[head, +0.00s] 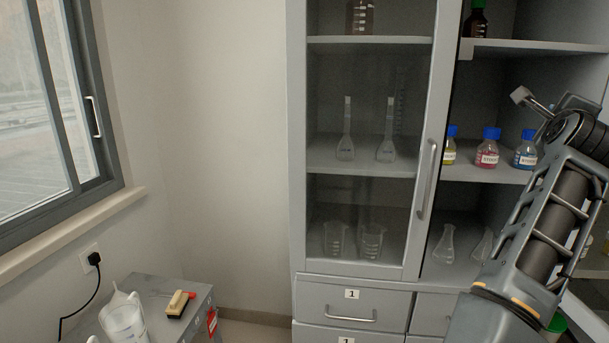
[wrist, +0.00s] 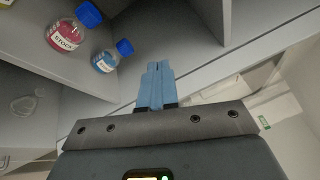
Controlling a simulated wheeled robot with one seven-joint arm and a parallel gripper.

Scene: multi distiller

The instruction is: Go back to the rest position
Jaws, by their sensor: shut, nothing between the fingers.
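My gripper (wrist: 157,72) shows in the wrist view with its two blue fingers together and nothing between them. In the head view my arm rises at the right, in front of the open right part of the cabinet (head: 428,50), and the fingers cannot be made out clearly there. In the wrist view, a bottle of pink liquid (wrist: 66,34) and a bottle of blue liquid (wrist: 106,62), both with blue caps, are to the left of the fingers, apart from them.
A glass door with a handle (head: 427,180) covers the cabinet's left part, with glassware behind it. Several bottles, including a pink one (head: 487,152), stand on the open middle shelf. A grey bench (head: 190,300) with a pitcher (head: 122,322) is at lower left, below a window (head: 40,100).

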